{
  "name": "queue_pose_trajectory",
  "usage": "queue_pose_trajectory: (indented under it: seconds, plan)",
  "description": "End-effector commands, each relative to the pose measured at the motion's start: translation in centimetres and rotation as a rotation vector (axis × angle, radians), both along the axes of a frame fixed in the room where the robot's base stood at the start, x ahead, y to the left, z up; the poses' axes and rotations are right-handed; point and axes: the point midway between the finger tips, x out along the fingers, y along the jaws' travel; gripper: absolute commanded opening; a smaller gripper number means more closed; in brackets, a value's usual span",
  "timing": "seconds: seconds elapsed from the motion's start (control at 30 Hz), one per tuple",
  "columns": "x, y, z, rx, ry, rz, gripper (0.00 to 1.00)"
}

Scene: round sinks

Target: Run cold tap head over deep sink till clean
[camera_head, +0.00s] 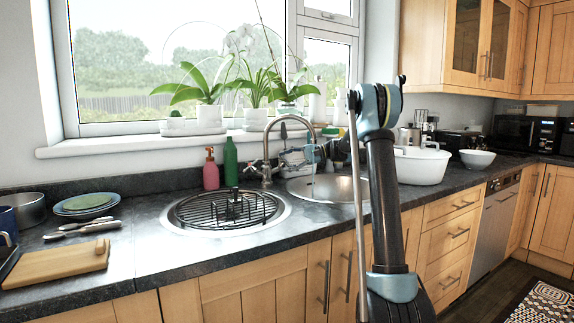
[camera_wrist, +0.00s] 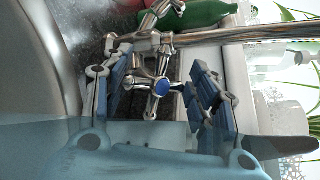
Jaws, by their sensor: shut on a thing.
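A curved metal tap (camera_head: 267,135) stands behind and between two round sinks. The deep sink (camera_head: 345,187) is the plain bowl on the right, partly hidden by my arm. In the wrist view the cold tap head (camera_wrist: 162,87), a chrome cross handle with a blue centre, sits between my blue finger pads. My gripper (camera_wrist: 163,80) is shut on it. In the head view my gripper (camera_head: 308,155) is beside the tap, above the deep sink's back edge. A thin pale streak drops from the spout's end into the deep sink; it looks like water.
The left sink (camera_head: 170,215) holds a black rack. A red soap bottle (camera_head: 210,170) and a green bottle (camera_head: 230,162) stand left of the tap. Potted orchids line the sill. A white basin (camera_head: 422,168) stands right of my arm. A chopping board (camera_head: 60,262) lies far left.

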Motion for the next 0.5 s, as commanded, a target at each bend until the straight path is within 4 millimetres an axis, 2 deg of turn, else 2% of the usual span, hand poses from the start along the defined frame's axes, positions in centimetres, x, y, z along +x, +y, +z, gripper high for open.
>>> queue_pose_trajectory:
  seconds: [0.23, 0.27, 0.3, 0.33, 0.5]
  plan:
    - [-0.14, 0.06, 0.06, 0.000, 0.001, 0.003, 0.30]
    - [-0.14, 0.07, 0.05, 0.001, 0.001, 0.004, 0.58]
    - [-0.14, 0.07, 0.05, 0.000, 0.001, 0.003, 0.67]
    - [-0.14, 0.05, 0.05, 0.000, 0.001, 0.003, 0.70]
    - [-0.11, 0.04, 0.00, 0.000, 0.001, 0.002, 0.70]
